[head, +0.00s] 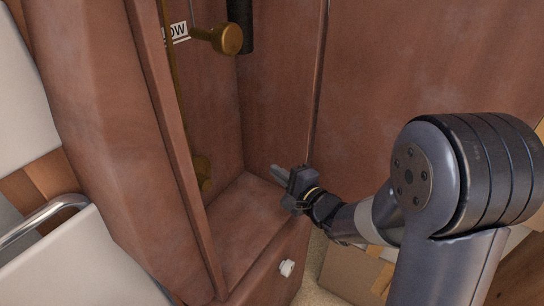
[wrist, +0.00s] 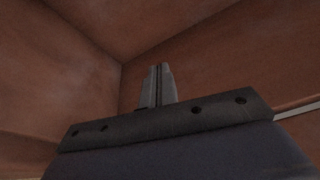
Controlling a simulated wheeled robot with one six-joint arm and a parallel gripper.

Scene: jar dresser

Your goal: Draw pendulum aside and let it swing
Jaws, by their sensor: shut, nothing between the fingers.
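A tall reddish-brown case (head: 280,110) stands open in front of me. A thin brass rod (head: 176,75) hangs inside near its left edge, with a rounded brass piece (head: 203,172) low down, partly hidden by the front frame. These look like the pendulum and its bob. My gripper (head: 277,171) is at the case's lower opening, fingers pointing left into it, to the right of the brass piece and apart from it. In the wrist view its fingers (wrist: 157,84) are together with nothing between them; only bare brown walls show beyond, and no pendulum.
Higher up, a brass knob (head: 229,39) sticks out beside a white label (head: 176,33) ending in "OW" and a black cylinder (head: 240,25). The frame post (head: 183,145) borders the opening. A white knob (head: 286,268) is on the lower front. A cardboard box (head: 350,275) stands right.

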